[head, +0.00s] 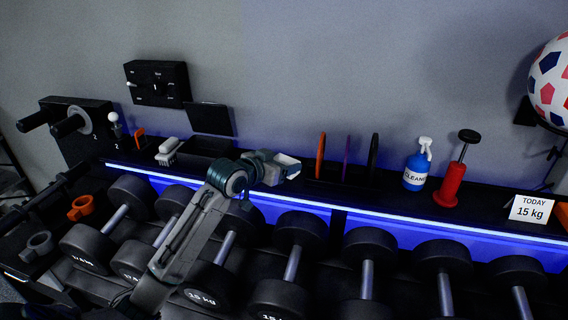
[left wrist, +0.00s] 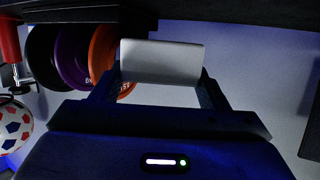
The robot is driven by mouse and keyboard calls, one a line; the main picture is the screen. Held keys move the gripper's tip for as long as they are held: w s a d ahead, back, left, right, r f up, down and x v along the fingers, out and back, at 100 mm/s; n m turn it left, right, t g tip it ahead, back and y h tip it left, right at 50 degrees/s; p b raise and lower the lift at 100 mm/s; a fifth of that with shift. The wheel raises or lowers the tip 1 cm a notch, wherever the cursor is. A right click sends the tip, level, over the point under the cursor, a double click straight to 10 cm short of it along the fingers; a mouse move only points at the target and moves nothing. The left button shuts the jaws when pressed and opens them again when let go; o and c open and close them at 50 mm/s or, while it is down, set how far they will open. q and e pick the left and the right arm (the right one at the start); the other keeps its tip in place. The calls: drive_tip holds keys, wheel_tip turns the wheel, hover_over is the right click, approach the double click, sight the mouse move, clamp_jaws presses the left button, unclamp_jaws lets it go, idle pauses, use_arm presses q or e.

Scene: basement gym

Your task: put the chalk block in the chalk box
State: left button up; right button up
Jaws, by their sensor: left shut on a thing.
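The chalk block (head: 288,160) is a pale block held between the fingers of my left gripper (head: 280,168). It also shows in the left wrist view (left wrist: 162,60), spanning the two fingers. The gripper is shut on it and holds it in front of the wall, over or near the shelf. An open black box (head: 205,147) with a raised dark lid (head: 210,119) stands on the shelf to the left of the gripper; it looks like the chalk box. Its inside is too dark to make out. My right gripper is not in view.
A white brush (head: 168,151) lies left of the box. Upright discs (head: 321,155), a cleaner bottle (head: 417,167) and a red pump-like thing (head: 453,178) stand to the right. Dumbbells (head: 300,232) line the rack below. A black panel (head: 158,84) hangs on the wall.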

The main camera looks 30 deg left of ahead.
use_arm(q)
drive_tip(key=shift+w+a, duration=0.25)
drive_tip(key=shift+w, duration=0.3)
drive_tip(key=shift+w+a, duration=0.25)
drive_tip(key=shift+w, duration=0.3)
drive_tip(key=shift+w+a+f+p, duration=0.1)
drive_tip(key=shift+w+f+p, duration=0.1)
drive_tip(key=shift+p, duration=0.1)
wheel_tip(320, 180, down, 3)
drive_tip(key=shift+s+p, duration=0.1)
drive_tip(key=shift+p, duration=0.65)
drive_tip(key=shift+f, duration=0.2)
drive_tip(key=o, duration=0.5)
drive_tip(key=shift+f, duration=0.15)
drive_tip(key=o, duration=0.5)
